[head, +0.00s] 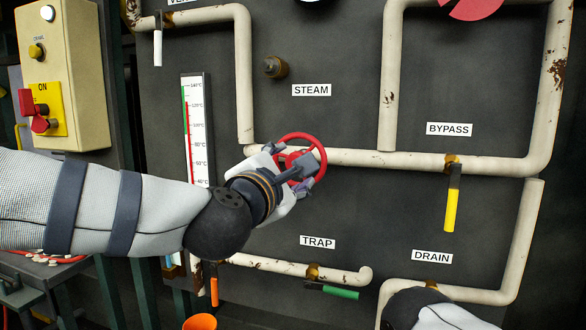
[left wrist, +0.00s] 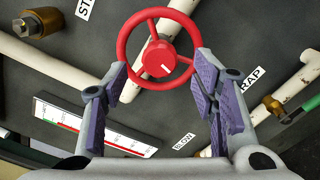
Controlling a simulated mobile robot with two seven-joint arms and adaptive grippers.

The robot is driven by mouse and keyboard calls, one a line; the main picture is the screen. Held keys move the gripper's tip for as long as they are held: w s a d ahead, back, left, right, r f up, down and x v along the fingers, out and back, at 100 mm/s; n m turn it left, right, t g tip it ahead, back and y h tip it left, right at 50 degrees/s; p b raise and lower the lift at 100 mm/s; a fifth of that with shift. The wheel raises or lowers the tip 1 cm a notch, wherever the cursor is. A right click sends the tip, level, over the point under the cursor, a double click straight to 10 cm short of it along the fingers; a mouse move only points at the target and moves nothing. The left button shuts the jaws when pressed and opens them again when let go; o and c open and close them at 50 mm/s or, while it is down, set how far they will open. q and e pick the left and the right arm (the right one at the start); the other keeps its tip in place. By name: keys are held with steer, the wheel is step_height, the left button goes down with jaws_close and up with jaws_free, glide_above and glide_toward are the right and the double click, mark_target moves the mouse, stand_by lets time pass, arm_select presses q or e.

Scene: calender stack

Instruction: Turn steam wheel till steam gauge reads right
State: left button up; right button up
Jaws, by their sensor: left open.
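The red steam wheel (head: 322,160) is on the pipe below the STEAM label (head: 311,90). The left wrist view shows its rim, spokes and hub (left wrist: 160,58), with a short white mark on the hub. My left gripper (head: 300,178) is open at the wheel, with its fingers on either side of the rim's near part; contact is unclear. The fingers also show in the left wrist view (left wrist: 165,85). A tall white scale (head: 199,130) in °C has a red column and a green band at its upper part. A round dial (head: 310,1) is almost wholly cut off above.
A yellow BYPASS lever (head: 452,205) hangs to the right. The green TRAP lever (head: 340,292) and an orange lever (head: 214,290) are below. A cream control box (head: 65,75) stands at left. White pipes surround the wheel. Part of my right arm shows at bottom right.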

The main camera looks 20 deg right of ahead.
arm_select(q)
steer(key=x, duration=0.3)
steer(key=shift+w, duration=0.15)
arm_select(e)
steer(key=shift+s+f, duration=0.15)
arm_select(q)
steer(key=c, duration=1.2)
steer(key=shift+o, duration=0.2)
steer(key=m+p, duration=0.1)
steer(key=m, duration=0.2)
steer(key=shift+m, duration=0.3)
steer(key=o, duration=1.2)
steer(key=shift+c, duration=0.2)
arm_select(e)
steer(key=shift+w+r+t, duration=0.3)
steer(key=shift+w+r, duration=0.5)
steer(key=shift+w, duration=0.05)
